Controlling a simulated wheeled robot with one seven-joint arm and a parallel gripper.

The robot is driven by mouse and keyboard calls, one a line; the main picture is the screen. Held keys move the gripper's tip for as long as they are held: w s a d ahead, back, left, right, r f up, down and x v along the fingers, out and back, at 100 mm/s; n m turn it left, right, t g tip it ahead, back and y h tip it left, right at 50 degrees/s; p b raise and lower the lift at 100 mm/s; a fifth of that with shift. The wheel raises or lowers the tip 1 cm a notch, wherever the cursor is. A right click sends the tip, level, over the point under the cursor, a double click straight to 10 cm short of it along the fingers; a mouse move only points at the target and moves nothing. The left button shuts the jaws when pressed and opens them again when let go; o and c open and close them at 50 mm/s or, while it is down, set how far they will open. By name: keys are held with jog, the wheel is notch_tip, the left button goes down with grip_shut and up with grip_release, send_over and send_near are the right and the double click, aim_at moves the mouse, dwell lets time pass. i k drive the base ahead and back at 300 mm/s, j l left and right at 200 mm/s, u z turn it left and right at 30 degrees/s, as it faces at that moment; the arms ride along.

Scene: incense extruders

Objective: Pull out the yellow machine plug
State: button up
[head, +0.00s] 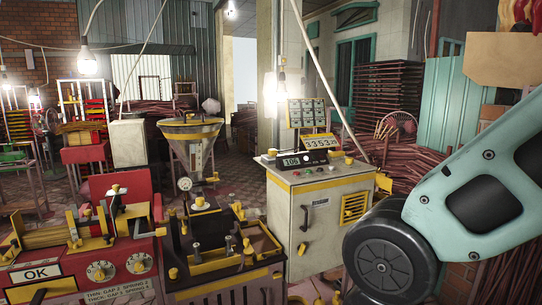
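I cannot tell for sure which part is the yellow machine plug, as several small yellow pieces show. One yellow knob-like piece (348,160) stands on top of the pale control cabinet (304,215), at its right side. A smaller yellow piece (271,153) is on the left of the same top. Yellow knobs (248,246) also show on the dark machine with yellow edging (225,288) at the front. My arm reaches in from the right and hides part of the cabinet's right side. My gripper is not in view.
A red machine (90,280) with dials and an OK label stands front left. A hopper (190,135) with a gauge rises behind the dark machine. Digital displays (320,142) sit on the cabinet. Incense stick bundles and racks (390,95) fill the back. Hanging bulbs (87,64) and cables cross overhead.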

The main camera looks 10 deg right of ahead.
aim_at(272, 151)
jog(key=i+l+u, duration=0.1)
jog(key=u, duration=0.35)
jog(key=i+l+u, duration=0.25)
jog(key=u, duration=0.2)
jog(key=i+l+u, duration=0.1)
jog(key=l, duration=0.25)
jog(key=i+l+u, duration=0.1)
jog(key=i+l, duration=0.15)
jog(key=l, duration=0.15)
jog(key=i+l, duration=0.15)
jog(key=l, duration=0.2)
jog(key=i+l+u, duration=0.15)
jog(key=l, duration=0.25)
jog(key=i+l+u, duration=0.1)
jog(key=l, duration=0.3)
jog(key=i, duration=0.05)
